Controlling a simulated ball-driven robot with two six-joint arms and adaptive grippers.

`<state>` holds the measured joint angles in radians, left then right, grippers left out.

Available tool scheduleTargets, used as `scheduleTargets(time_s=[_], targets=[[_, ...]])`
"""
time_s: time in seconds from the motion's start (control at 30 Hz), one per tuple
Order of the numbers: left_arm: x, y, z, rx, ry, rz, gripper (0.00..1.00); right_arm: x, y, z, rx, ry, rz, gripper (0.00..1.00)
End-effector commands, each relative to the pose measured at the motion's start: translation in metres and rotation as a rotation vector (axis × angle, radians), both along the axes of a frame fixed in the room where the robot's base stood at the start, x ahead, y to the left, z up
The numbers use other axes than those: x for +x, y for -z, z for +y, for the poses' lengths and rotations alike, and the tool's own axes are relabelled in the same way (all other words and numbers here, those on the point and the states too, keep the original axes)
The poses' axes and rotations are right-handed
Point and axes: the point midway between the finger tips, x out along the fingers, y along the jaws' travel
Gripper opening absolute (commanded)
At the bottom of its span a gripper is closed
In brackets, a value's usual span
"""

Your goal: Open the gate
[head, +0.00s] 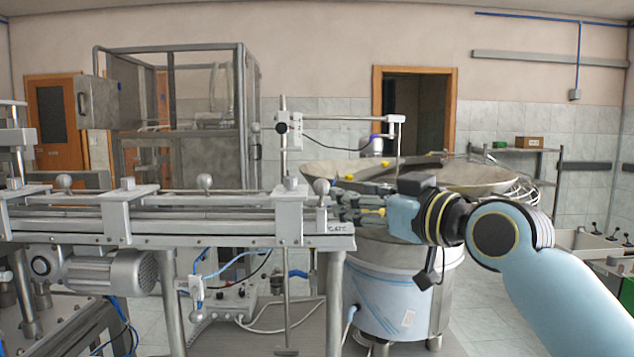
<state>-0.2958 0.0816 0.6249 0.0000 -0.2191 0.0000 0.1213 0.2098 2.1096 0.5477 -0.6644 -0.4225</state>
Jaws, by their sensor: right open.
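The gate, by a label reading GATE (338,228), is at the right end of the conveyor rail, beside the feeder bowl. A small post with a round knob (321,187) stands just above and left of the label. My right gripper (342,206) comes in from the right, its fingers pointing left, open, with its tips close to the knob post. I cannot tell whether they touch it. The gripper hides the part of the rail end and bowl edge behind it. My left gripper is out of view.
The conveyor (150,226) runs left from the gate, with several round knobs along it. The wide metal feeder bowl (470,178) sits behind my right gripper, with yellow caps (407,163) in it. A sensor stand (283,150) rises just left of the gate.

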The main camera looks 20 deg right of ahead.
Motion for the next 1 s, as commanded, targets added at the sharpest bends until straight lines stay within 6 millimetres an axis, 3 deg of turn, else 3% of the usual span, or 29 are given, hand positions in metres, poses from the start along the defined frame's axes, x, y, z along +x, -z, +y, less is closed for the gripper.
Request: scheduleTargets(time_s=[0.17,0.5,0.9,1.0], targets=[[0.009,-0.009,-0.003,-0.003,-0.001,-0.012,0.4,0.03,-0.001,0.01,0.007,0.001,0.001,0.53],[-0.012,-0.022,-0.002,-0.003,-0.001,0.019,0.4,0.086,0.0,0.028,0.004,0.0,0.001,0.53],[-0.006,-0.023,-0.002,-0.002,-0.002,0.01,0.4,0.096,0.002,0.031,0.002,0.001,0.001,0.53],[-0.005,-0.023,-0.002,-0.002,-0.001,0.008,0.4,0.096,0.002,0.031,0.002,0.001,0.001,0.42]])
